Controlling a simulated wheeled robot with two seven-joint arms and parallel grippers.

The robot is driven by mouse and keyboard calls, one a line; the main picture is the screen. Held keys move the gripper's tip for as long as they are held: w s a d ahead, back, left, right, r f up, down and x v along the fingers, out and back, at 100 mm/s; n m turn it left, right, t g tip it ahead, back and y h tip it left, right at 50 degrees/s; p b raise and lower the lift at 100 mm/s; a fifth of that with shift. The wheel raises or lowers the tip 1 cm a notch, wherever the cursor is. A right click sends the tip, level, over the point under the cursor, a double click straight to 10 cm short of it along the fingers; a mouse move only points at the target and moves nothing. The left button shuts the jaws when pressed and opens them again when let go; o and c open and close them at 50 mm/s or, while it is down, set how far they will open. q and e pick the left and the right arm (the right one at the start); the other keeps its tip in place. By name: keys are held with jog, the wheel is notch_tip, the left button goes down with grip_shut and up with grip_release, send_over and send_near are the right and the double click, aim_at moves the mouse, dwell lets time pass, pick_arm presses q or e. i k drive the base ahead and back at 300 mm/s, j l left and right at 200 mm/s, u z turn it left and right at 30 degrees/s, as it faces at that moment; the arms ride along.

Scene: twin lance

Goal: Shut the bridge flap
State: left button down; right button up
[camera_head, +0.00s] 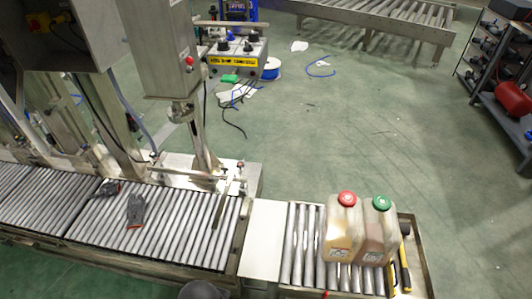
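A pale flat plate (262,240), which looks like the bridge flap, lies between the left roller conveyor (165,228) and the right roller section (303,245). It looks about level with the rollers. I cannot tell whether its edges rest on both sides. Two jugs stand upright and side by side on the right roller section: one with a red cap (342,230) and one with a green cap (378,235). Neither of my grippers shows in the head view. A dark rounded shape, cut off at the bottom edge, may be part of me.
A yellow-and-black tool (403,262) lies beside the jugs. A control box (235,58) and cables are on the floor behind. The green floor at centre right is mostly clear.

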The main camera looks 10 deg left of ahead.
aim_at(260, 259)
jog(key=k+j, duration=0.35)
jog(key=k, duration=0.15)
jog(key=k+j, duration=0.3)
jog(key=k, duration=0.25)
jog(key=i+z, duration=0.05)
